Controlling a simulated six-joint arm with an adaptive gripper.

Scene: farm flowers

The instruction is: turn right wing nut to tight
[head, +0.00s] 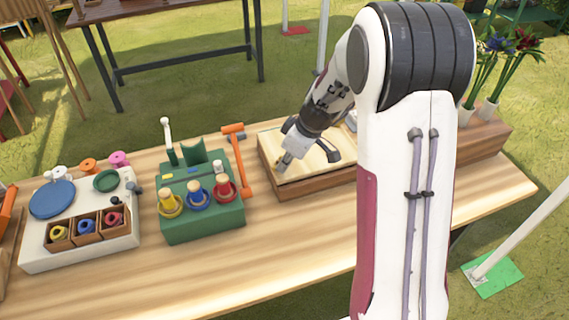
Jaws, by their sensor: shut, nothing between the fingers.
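My gripper (284,164) is shut and points down at the left part of a wooden box-like unit (318,182) with a cream top board. Its fingertips are at or just above the board near its front left corner; I cannot tell if they touch it. I cannot make out a right wing nut. My arm covers the right part of the unit, and the gripper covers the spot below its tips. Nothing shows between the fingers.
Farther left is a white board (125,232) with small crates. Flower vases (487,110) stand at the right. The table front (290,240) is clear.

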